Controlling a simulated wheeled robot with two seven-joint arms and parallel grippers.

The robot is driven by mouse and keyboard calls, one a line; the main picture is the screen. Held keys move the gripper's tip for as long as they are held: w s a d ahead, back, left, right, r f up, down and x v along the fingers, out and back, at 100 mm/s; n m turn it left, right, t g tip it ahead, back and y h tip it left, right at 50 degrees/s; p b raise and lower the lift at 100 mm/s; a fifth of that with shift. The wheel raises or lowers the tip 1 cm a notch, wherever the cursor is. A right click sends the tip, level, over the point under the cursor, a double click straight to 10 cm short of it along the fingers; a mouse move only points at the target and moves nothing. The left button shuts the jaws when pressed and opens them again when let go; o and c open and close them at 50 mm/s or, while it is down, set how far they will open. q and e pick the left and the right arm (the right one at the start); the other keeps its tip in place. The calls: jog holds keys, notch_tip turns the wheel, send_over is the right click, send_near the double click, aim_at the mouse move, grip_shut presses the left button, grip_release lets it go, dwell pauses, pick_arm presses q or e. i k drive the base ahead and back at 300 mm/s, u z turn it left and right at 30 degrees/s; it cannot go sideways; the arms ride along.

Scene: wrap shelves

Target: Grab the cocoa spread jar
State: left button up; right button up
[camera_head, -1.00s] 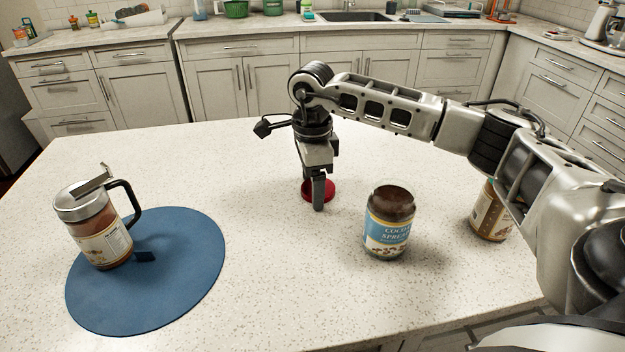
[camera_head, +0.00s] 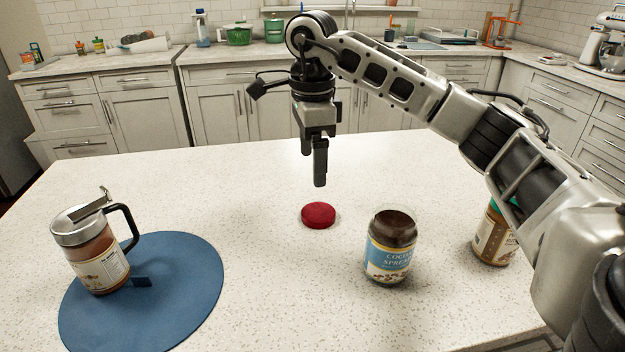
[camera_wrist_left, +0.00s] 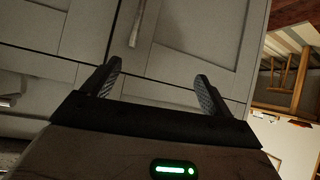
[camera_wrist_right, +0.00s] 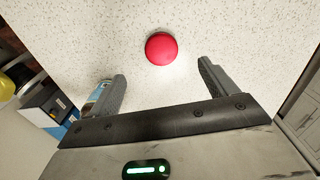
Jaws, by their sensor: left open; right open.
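The cocoa spread jar (camera_head: 390,248) stands upright on the counter, with a dark top and a blue and white label. In the right wrist view a part of it (camera_wrist_right: 97,92) shows behind the left finger. My right gripper (camera_head: 318,165) is open and empty, pointing down above the counter, to the left of the jar and higher than it. A red round lid (camera_head: 318,215) lies flat on the counter below the gripper; it also shows between the fingers in the right wrist view (camera_wrist_right: 161,48). My left gripper (camera_wrist_left: 158,82) is open and empty, facing grey cabinet doors.
A second jar with a green lid (camera_head: 493,235) stands to the right, partly behind my right arm. A glass dispenser with a black handle (camera_head: 98,262) stands on a blue round mat (camera_head: 180,290) at left.

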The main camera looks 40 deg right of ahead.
aim_at(393, 232)
jog(key=k, duration=1)
